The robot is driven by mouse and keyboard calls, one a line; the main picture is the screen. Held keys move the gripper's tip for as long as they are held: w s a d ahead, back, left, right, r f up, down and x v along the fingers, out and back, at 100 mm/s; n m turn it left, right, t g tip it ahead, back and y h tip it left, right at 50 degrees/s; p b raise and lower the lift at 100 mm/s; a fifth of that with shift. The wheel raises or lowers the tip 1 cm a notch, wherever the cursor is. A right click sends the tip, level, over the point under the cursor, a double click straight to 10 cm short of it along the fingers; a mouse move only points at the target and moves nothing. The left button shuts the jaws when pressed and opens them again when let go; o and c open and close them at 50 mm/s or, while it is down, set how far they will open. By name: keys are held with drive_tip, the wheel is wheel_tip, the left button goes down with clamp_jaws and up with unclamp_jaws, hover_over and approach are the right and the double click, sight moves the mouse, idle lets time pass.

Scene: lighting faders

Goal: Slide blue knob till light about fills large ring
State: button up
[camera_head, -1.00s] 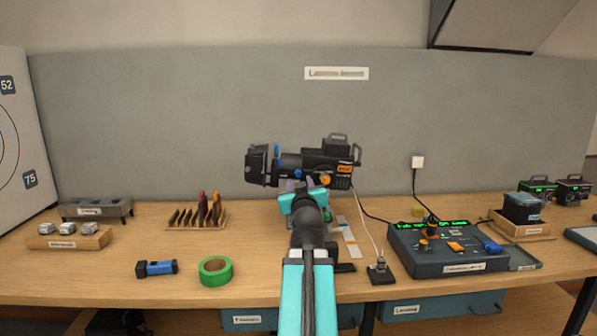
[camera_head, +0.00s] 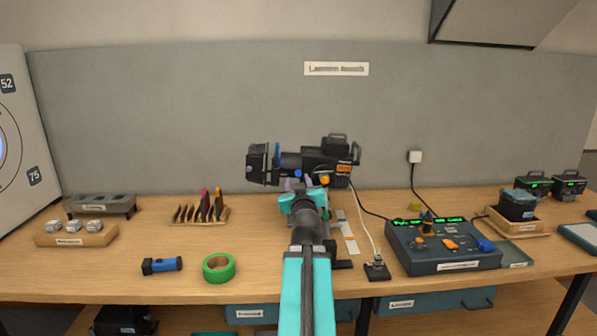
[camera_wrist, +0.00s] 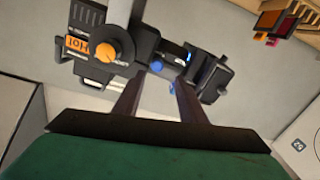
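The black stage lantern (camera_head: 328,160) stands at the back of the bench, with its front shutters to the left. Its blue knob (camera_head: 298,174) is on the underside of the barrel and shows in the wrist view (camera_wrist: 157,66). An orange knob (camera_head: 324,180) sits to its right. My gripper (camera_head: 299,184) is just in front of and below the blue knob. In the wrist view my gripper (camera_wrist: 158,80) is open, one finger on each side of the blue knob; contact cannot be told. The ring board (camera_head: 25,125) is cut off at the left; a pale blue patch shows inside its rings.
A control desk (camera_head: 445,247) with lit green displays stands to the right. Green tape (camera_head: 218,267), a blue torch (camera_head: 162,265) and a slide rack (camera_head: 200,212) lie to the left. Cables run behind and right of my arm.

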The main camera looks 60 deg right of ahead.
sight(298, 174)
drive_tip(key=shift+d+p, duration=0.4)
drive_tip(key=shift+p, duration=1.75)
drive_tip(key=shift+p+x, duration=0.5)
drive_tip(key=shift+x, duration=2.35)
drive_tip(key=shift+f, duration=0.1)
drive_tip(key=shift+c, duration=0.3)
clamp_jaws()
